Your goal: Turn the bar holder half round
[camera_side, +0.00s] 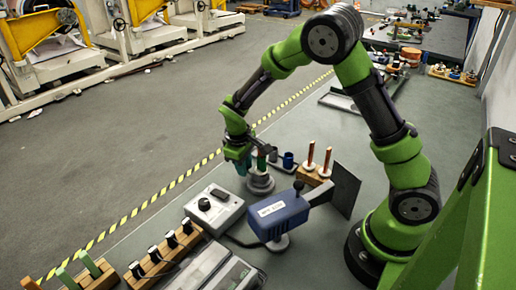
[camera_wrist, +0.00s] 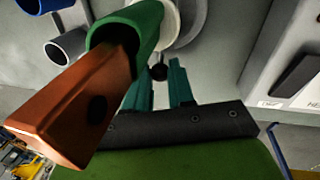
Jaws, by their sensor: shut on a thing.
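The bar holder (camera_side: 261,163) is a green upright sleeve on a round grey stand (camera_side: 261,186), just right of my gripper (camera_side: 243,166) in the side view. In the wrist view the green holder (camera_wrist: 148,22) holds a copper-coloured bar (camera_wrist: 85,105) with a dark hole, pointing toward the camera at lower left. A small black knob (camera_wrist: 158,73) shows between my two teal fingertips (camera_wrist: 163,82). My gripper is shut on this knob beside the holder. The white and grey discs of the stand are partly hidden behind the holder.
A blue labelled device (camera_side: 278,216) and a grey dial box (camera_side: 214,208) stand near the holder. Small blue cups (camera_side: 288,160), a wooden block with red rods (camera_side: 313,176) and a dark upright panel (camera_side: 345,190) are to its right. A striped line (camera_side: 170,187) marks the left edge.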

